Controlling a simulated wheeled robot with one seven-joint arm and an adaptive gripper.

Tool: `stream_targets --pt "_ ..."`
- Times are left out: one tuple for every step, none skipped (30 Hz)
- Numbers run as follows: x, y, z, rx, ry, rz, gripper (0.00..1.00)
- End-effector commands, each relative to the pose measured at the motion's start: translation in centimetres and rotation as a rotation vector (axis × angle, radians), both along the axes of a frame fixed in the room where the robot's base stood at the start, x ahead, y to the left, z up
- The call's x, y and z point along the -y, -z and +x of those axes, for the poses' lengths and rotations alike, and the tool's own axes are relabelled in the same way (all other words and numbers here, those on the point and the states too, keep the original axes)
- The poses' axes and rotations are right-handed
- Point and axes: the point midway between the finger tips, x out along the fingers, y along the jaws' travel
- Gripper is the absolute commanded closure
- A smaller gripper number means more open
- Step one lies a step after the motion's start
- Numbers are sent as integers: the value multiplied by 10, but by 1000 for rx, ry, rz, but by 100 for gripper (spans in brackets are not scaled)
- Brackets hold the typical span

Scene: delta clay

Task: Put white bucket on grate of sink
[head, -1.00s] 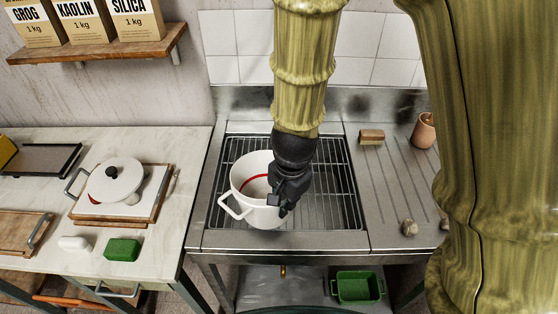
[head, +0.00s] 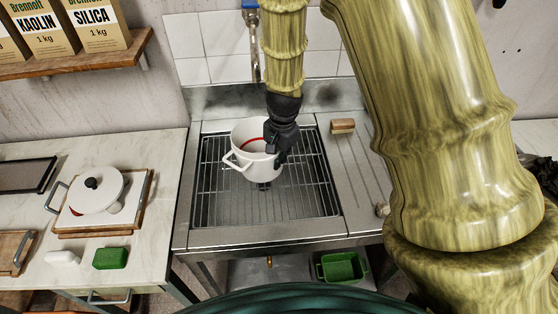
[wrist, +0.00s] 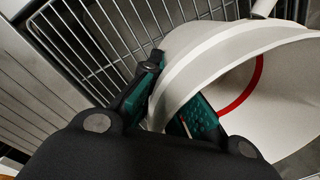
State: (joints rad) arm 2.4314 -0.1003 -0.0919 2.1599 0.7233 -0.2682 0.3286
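The white bucket (head: 258,166), with a red band inside and a side handle, is upright over the back middle of the sink's grate (head: 213,203). My gripper (head: 277,155) is at the bucket's right side. In the wrist view, the bucket (wrist: 205,62) is large at the right, and my gripper's green-padded fingers (wrist: 172,102) straddle its wall, one outside and one inside, shut on it. The grate (wrist: 95,45) shows behind the bucket. I cannot tell whether the bucket's base touches the grate.
A white lidded pot (head: 97,190) stands on a board on the left table, with a green block (head: 110,258) and a white block (head: 62,257) in front. A brush (head: 342,126) lies on the drainboard right of the grate. The grate's front is clear.

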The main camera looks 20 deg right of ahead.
Motion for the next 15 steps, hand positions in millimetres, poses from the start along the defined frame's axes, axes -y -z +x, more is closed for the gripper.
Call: stream_targets --pt "1 -1 2 1 0 1 100" --pt "2 -1 3 1 0 1 100" --pt "4 -1 6 1 1 0 100" --pt "6 -1 9 1 1 0 100" --pt "7 2 9 -1 1 1 100" --pt "6 7 8 -2 1 2 100" --pt "6 10 8 -2 1 2 100" --pt "6 13 8 -2 1 2 100" --pt "6 18 7 -3 2 1 100" --pt "6 21 7 -3 2 1 100" --pt "6 23 7 -2 2 1 100" --pt "6 27 7 -2 2 1 100" --pt "6 29 8 -1 1 0 100" --pt "6 31 8 -1 1 1 100" --pt "6 33 8 -1 0 1 100"
